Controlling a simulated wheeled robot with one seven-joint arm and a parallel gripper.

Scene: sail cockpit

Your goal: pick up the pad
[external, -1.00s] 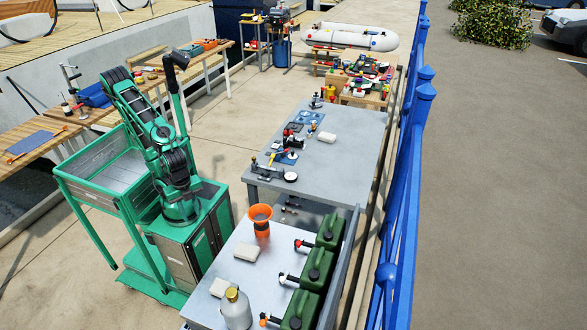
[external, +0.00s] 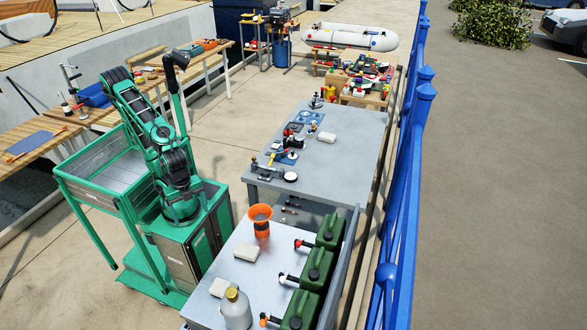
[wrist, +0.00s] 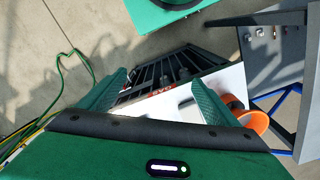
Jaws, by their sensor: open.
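Several white pad-like blocks are in the external view; I cannot tell which one is the pad. One white block (external: 246,253) lies on the near metal table (external: 215,268), by the orange funnel. A second white block (external: 219,287) lies next to the silver bottle. A third white block (external: 327,138) lies on the farther grey table (external: 352,160). My gripper (wrist: 158,80) is open in the wrist view, with its green fingers apart and nothing seen held between them. My arm is folded up beside the near table, and the gripper is not clear in the external view.
The orange funnel (external: 261,218) stands on the near table and also shows in the wrist view (wrist: 255,121). The silver bottle (external: 235,309) and green jerrycans (external: 317,267) crowd that table. Small hardware lies on the farther table. A blue fence (external: 402,190) runs along the right.

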